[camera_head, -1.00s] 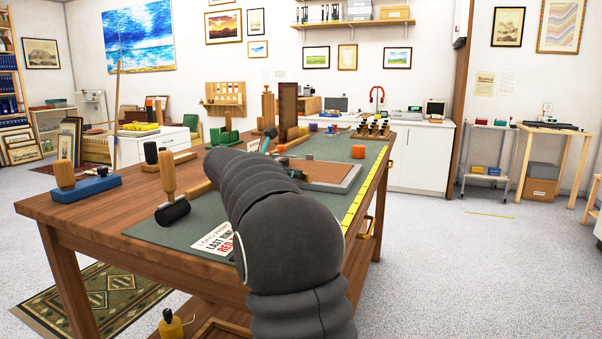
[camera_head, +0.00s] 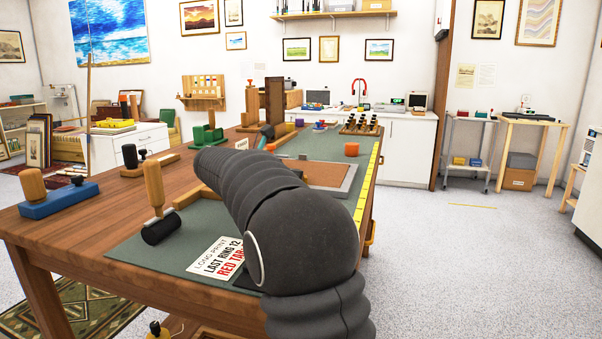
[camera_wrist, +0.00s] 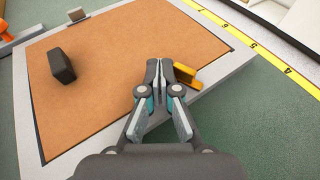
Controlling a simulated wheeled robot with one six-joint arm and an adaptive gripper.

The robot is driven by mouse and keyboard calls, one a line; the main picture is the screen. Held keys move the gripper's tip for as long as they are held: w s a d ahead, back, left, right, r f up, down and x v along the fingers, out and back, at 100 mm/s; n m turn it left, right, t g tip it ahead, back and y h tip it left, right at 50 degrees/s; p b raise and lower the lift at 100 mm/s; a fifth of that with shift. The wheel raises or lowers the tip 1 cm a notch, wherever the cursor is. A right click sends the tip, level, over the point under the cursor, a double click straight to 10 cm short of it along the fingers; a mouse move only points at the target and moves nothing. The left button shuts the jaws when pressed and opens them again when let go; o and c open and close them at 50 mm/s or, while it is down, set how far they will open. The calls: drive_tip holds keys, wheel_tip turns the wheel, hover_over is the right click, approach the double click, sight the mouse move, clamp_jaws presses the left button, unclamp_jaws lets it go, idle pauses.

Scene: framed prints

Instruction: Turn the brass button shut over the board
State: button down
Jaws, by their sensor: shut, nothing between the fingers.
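The brown board (camera_wrist: 120,72) lies in a pale grey frame (camera_wrist: 30,118) in the wrist view. The brass button (camera_wrist: 186,75) is a small yellow bar at the frame's near right side, by the board's edge. I cannot tell how far it overlaps the board. My gripper (camera_wrist: 159,66) is shut and empty, its tips just left of the button; touching or apart is unclear. In the head view, the board (camera_head: 318,174) shows on the bench, partly behind my arm; the gripper and button are hidden there.
A dark block (camera_wrist: 62,65) stands on the board. A yellow ruler strip (camera_wrist: 250,47) runs along the green mat (camera_wrist: 275,105). In the head view, a black roller (camera_head: 161,226) and a printed card (camera_head: 219,260) lie on the mat's near part, left of my arm.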

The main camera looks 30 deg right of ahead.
drive_tip(key=shift+w+d+f+m+g, duration=0.1)
drive_tip(key=shift+w+f+m+g, duration=0.1)
drive_tip(key=shift+m+g, duration=0.1)
drive_tip(key=shift+d+r+g, duration=0.1)
drive_tip(key=shift+d+g, duration=0.1)
drive_tip(key=shift+g, duration=0.1)
idle(0.9)
wheel_tip(320, 180, up, 10)
idle(0.6)
drive_tip(key=shift+a, duration=0.1)
